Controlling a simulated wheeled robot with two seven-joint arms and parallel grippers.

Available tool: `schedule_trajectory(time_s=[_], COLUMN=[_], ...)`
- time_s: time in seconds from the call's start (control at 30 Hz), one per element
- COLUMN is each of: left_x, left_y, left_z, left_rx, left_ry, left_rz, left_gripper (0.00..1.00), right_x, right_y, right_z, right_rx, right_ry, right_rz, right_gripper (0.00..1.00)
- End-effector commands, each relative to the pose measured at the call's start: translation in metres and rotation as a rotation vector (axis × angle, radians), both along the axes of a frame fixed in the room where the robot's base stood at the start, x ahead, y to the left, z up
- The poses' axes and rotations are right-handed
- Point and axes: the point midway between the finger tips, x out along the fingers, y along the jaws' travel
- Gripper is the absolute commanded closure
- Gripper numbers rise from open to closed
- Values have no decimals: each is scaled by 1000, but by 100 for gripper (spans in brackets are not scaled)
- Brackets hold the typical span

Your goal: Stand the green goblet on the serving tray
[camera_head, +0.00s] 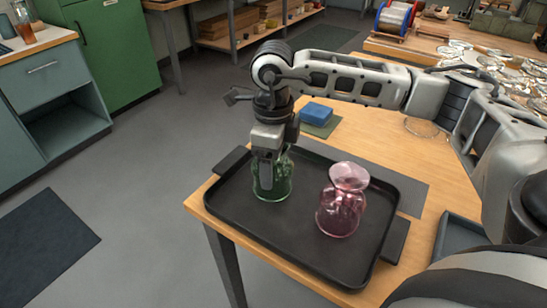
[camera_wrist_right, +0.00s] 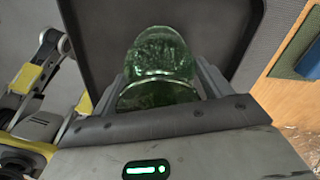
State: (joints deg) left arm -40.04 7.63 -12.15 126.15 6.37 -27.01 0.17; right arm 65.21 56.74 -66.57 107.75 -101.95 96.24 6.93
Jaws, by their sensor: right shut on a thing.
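The green goblet (camera_head: 272,184) is upright at the left part of the black serving tray (camera_head: 290,245). Its base appears to be at the tray's surface, but I cannot tell whether it touches. My right gripper (camera_head: 268,170) points down from above and is shut on the goblet, hiding part of its upper side. In the right wrist view the green goblet (camera_wrist_right: 160,65) sits between the two fingers, with the dark tray (camera_wrist_right: 98,40) behind it.
A pink glass goblet (camera_head: 341,205) stands on the tray's right part. A blue block (camera_head: 316,112) on a green pad lies behind the tray. A grey bin (camera_head: 458,240) is at the right. The tray is close to the table's left edge (camera_head: 200,212).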

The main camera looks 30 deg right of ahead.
Motion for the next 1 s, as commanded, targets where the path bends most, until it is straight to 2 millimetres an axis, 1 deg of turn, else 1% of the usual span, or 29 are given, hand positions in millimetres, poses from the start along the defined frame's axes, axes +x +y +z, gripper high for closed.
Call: schedule_trajectory(time_s=[0.1,0.23,0.27,0.3,0.33,0.57,0.67,0.73,0.87,1.0], left_x=[0,0,0,0,0,1,1,0,0,0], left_y=[0,0,0,0,0,0,-1,-1,-1,-1], left_z=[0,-5,-3,-2,-2,-1,3,2,2,1], left_rx=[0,1,1,1,0,-1,-1,-1,-2,-2], left_ry=[-1,-1,-1,-1,-2,-4,-4,-3,-3,-1], left_rz=[0,0,0,0,0,-1,-1,0,-1,0], left_gripper=[9,9,9,9,9,9,9,9,9,9], right_x=[0,0,0,0,0,0,0,1,1,2], right_y=[0,0,0,0,0,0,0,0,0,0], right_z=[1,-4,-3,-3,-3,-2,2,7,31,63], right_rx=[1,0,0,0,0,0,0,1,1,2], right_ry=[-2,-1,0,0,0,0,0,-3,-4,-7], right_rz=[0,0,0,0,0,0,0,0,0,0], right_gripper=[53,53,14,3,1,1,1,1,1,1])
